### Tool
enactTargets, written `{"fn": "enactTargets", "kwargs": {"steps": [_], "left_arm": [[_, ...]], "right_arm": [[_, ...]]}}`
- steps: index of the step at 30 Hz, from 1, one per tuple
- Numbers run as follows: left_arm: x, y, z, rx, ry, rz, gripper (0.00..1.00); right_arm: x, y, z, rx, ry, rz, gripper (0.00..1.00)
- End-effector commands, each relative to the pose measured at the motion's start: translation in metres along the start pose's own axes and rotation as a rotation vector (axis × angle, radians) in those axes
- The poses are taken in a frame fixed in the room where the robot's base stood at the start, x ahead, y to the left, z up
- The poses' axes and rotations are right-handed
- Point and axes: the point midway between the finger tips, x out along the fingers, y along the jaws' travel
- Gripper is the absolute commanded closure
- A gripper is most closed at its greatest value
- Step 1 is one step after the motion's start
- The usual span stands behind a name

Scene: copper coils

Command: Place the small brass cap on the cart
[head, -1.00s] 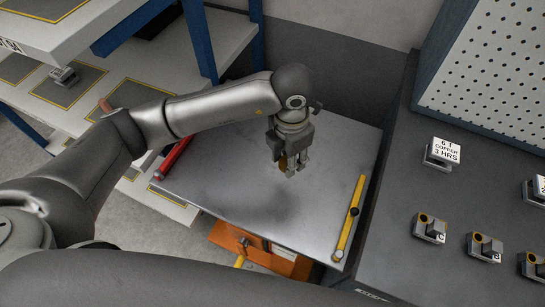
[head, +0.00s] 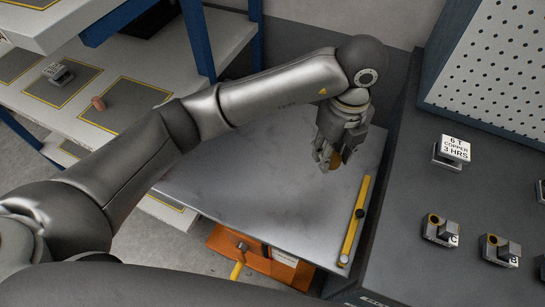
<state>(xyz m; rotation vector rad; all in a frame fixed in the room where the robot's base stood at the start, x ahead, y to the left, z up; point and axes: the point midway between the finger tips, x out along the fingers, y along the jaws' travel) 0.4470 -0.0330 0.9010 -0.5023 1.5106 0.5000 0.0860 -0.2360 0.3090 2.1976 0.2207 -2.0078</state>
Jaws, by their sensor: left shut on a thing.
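My left gripper (head: 330,164) is shut on a small brass-orange piece, which looks like the brass cap (head: 336,159). Only part of the cap shows between the fingers. The gripper points down over the right part of the cart's grey metal top (head: 240,215). I cannot tell whether the cap touches the top or is held just above it. My right gripper is not in view.
A yellow bar (head: 353,225) lies along the cart top's right edge. A dark bench at right holds a "6T COPPER 3 HRS" sign (head: 455,149) and lettered blocks (head: 441,230). White shelves at left carry a small copper piece (head: 98,103). The cart top's middle is clear.

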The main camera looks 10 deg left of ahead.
Motion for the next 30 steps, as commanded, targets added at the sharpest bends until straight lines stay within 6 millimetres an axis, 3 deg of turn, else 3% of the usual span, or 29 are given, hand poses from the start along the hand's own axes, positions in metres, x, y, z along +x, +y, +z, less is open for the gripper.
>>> {"fn": "enactTargets", "kwargs": {"steps": [6, 11, 19, 21, 30], "left_arm": [[-0.002, -0.004, -0.003, -0.111, 0.002, 0.003, 0.88], [0.008, 0.012, 0.013, -0.128, 0.003, 0.007, 0.88], [0.036, 0.058, 0.063, -0.127, 0.001, 0.008, 0.88], [0.052, 0.067, 0.071, -0.125, 0.003, 0.01, 0.88], [0.086, 0.084, 0.091, -0.12, 0.002, 0.004, 0.88]], "right_arm": [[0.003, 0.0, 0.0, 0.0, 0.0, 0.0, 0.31], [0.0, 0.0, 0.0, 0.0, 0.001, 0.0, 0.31], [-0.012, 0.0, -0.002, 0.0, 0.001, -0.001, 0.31], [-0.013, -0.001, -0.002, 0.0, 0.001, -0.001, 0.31], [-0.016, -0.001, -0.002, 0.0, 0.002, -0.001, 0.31]]}}
